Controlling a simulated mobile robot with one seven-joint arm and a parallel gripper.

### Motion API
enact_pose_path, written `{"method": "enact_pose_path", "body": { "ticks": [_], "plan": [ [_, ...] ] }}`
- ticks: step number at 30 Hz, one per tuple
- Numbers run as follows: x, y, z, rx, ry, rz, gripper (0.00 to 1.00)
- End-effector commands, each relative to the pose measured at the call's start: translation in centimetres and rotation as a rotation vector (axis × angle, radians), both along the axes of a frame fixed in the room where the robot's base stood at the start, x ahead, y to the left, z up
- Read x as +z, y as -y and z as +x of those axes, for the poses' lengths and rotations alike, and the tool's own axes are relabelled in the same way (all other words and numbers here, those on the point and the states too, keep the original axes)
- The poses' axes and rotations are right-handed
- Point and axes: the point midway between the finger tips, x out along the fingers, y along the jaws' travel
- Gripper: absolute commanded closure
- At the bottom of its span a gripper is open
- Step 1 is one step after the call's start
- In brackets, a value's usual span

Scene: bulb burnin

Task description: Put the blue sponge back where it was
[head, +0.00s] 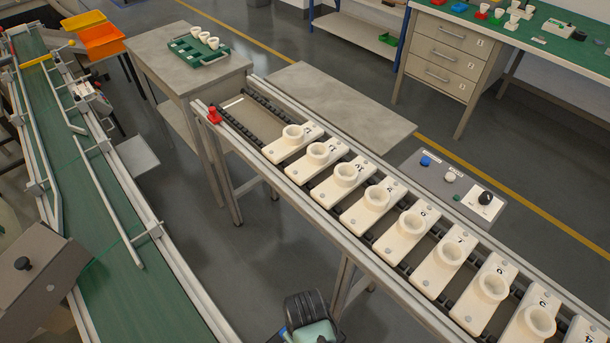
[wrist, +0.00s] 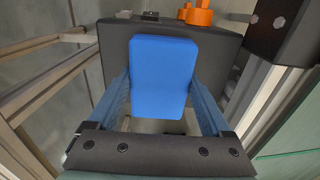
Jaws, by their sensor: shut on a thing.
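The blue sponge (wrist: 164,60) is a rounded block that fills the middle of the wrist view. My gripper (wrist: 162,85) is shut on it, with one blue-grey finger at each side. A dark grey surface lies behind the sponge in the wrist view; I cannot tell whether the sponge touches it.
Orange parts (wrist: 198,14) stand beyond the dark grey surface. A conveyor with white cup holders (head: 376,198) runs along the right, with a button panel (head: 445,185) beside it. A green belt (head: 100,240) runs on the left. A grey table (head: 150,52) holds a green tray (head: 215,55).

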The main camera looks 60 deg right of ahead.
Motion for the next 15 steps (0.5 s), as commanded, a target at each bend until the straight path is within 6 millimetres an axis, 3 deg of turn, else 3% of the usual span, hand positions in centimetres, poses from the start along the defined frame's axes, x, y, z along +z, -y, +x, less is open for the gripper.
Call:
{"method": "enact_pose_path", "body": {
  "ticks": [6,7,9,15],
  "plan": [
    [-0.32,0.0,0.0,0.0,-0.001,0.0,0.69],
    [-0.27,0.0,0.01,0.0,0.0,0.0,0.13],
    [-0.23,0.0,0.01,0.0,0.0,0.0,0.01],
    [-0.22,0.0,0.0,-0.001,0.0,0.0,0.0]
  ]
}}
